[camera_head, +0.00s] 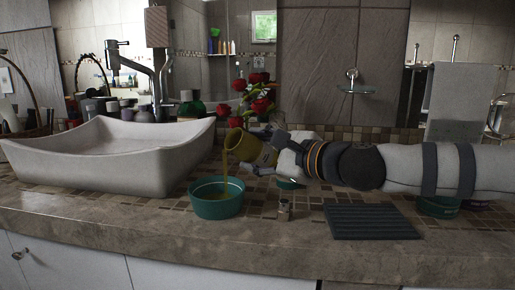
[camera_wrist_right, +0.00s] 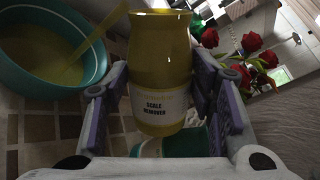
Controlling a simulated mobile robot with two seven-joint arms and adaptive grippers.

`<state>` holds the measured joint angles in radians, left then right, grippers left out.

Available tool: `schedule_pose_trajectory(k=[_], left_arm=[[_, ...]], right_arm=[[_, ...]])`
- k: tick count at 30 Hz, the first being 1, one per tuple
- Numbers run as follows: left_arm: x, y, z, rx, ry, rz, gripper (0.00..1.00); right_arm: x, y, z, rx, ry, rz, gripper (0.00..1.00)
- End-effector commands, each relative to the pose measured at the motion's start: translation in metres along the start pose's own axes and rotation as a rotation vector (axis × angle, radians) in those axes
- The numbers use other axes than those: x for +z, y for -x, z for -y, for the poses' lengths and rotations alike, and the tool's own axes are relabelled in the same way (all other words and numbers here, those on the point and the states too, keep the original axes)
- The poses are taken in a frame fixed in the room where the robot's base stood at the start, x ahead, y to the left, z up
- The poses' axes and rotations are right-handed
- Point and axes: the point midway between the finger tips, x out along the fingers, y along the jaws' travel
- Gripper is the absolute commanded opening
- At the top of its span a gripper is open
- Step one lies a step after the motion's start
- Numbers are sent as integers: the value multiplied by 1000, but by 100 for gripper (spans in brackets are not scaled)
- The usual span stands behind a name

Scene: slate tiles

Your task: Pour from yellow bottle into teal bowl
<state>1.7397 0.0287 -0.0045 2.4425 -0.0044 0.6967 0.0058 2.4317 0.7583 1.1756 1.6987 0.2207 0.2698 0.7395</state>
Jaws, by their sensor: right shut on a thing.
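The yellow bottle (camera_head: 238,143) is held tilted, its mouth to the left above the teal bowl. In the right wrist view the bottle (camera_wrist_right: 162,55) carries a white label reading "SCALE REMOVER". A yellow-brown stream falls from its mouth into the teal bowl (camera_head: 215,209). The bowl (camera_wrist_right: 101,78) shows yellow liquid inside in the right wrist view. My right gripper (camera_head: 264,148) is shut around the bottle's body, to the right of the bowl and above the counter. Its fingers (camera_wrist_right: 163,108) sit on both sides of the bottle. My left gripper is in neither view.
A white sink (camera_head: 110,158) stands left of the bowl. A small metallic cylinder (camera_head: 284,210) and a dark ribbed mat (camera_head: 370,221) lie to the right. Another teal container (camera_head: 438,207) is partly hidden under my right arm. Red roses (camera_head: 260,106) stand behind the bottle.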

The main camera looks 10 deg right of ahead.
Motion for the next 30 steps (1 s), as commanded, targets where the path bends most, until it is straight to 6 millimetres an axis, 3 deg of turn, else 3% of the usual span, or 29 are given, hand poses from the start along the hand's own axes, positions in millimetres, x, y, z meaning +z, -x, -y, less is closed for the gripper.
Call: schedule_pose_trajectory(k=[30], left_arm=[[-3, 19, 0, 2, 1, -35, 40]], right_arm=[[5, 0, 2, -1, 322, -49, 13]])
